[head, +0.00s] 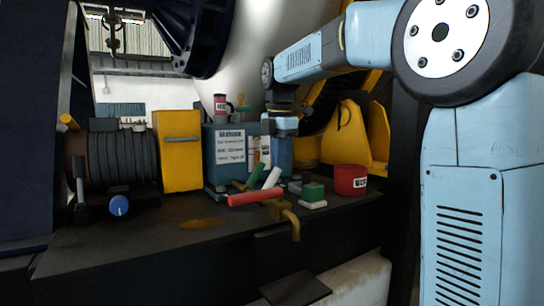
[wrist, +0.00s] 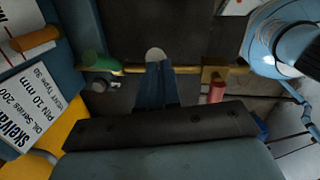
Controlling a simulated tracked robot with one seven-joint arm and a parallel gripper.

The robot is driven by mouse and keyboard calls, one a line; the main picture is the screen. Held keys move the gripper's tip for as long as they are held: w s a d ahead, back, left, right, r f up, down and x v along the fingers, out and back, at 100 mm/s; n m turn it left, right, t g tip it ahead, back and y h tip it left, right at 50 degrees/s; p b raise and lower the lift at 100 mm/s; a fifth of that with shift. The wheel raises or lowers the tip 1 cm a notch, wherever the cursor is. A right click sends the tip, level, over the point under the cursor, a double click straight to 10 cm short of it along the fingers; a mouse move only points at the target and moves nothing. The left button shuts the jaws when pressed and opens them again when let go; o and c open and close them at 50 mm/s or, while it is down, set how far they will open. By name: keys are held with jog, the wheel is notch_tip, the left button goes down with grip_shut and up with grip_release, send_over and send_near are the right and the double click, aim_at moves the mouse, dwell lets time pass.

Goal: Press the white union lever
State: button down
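The white union lever (head: 272,177) is a short white cylinder among the brass fittings on the dark bench, between a green lever (head: 256,174) and a red lever (head: 257,197). In the wrist view its rounded white end (wrist: 155,54) shows just beyond my fingertips; the rest is hidden behind the fingers. My gripper (wrist: 159,67) has its two dark blue fingers together, with nothing seen between them. I cannot tell whether the tips touch the lever. The green lever (wrist: 93,60) is to their left and the red lever (wrist: 217,92) to their right, along a brass pipe (wrist: 130,71).
A blue box with labels (head: 229,150) stands right behind the levers. A yellow cabinet (head: 181,150) and a hose reel (head: 122,160) are to the left. A red can (head: 350,180) and a green-topped block (head: 313,195) are to the right. The front left bench is mostly clear.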

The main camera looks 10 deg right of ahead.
jog(key=shift+f, duration=0.1)
jog(key=shift+a+r, duration=0.1)
jog(key=shift+r, duration=0.1)
notch_tip(320, 180, up, 12)
jog(key=s+a, duration=0.1)
jog(key=s, duration=0.1)
jog(key=shift+s+r, duration=0.25)
jog(key=shift+s, duration=0.15)
